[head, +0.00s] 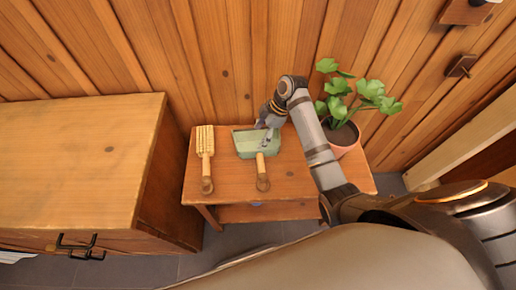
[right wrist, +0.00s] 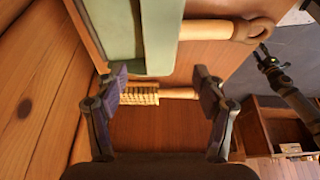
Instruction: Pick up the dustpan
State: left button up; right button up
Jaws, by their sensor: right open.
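The dustpan has a pale green pan (head: 245,147) and a turned wooden handle (head: 262,176) pointing toward me. It lies on a small wooden table. My right gripper (head: 264,134) is over the right part of the pan and covers some of it. In the right wrist view the green pan (right wrist: 110,28) and its handle (right wrist: 222,30) are at the top, partly cut off. My right gripper (right wrist: 162,84) is open there, with nothing held between its fingers. The dustpan is outside the finger gap in that view. My left gripper does not show.
A wooden brush (head: 205,148) lies left of the dustpan; in the right wrist view it (right wrist: 142,94) shows beyond the finger gap. A potted plant (head: 344,138) stands at the table's right. A taller cabinet (head: 80,145) is at left, and a plank wall (head: 225,60) is behind.

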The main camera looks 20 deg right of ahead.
aim_at(253, 146)
jog(key=shift+w+a+f, duration=0.2)
jog(key=shift+w+f, duration=0.05)
jog(key=shift+f, duration=0.45)
jog(key=shift+s+a+f, duration=0.1)
jog(key=shift+a+f, duration=0.15)
jog(key=shift+f, duration=0.4)
jog(key=x, duration=0.4)
jog(key=shift+f, duration=0.1)
jog(key=shift+s, duration=0.1)
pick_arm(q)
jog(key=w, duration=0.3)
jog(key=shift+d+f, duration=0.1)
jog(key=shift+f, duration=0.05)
pick_arm(e)
jog(key=c, duration=1.5)
jog(key=shift+o, duration=0.2)
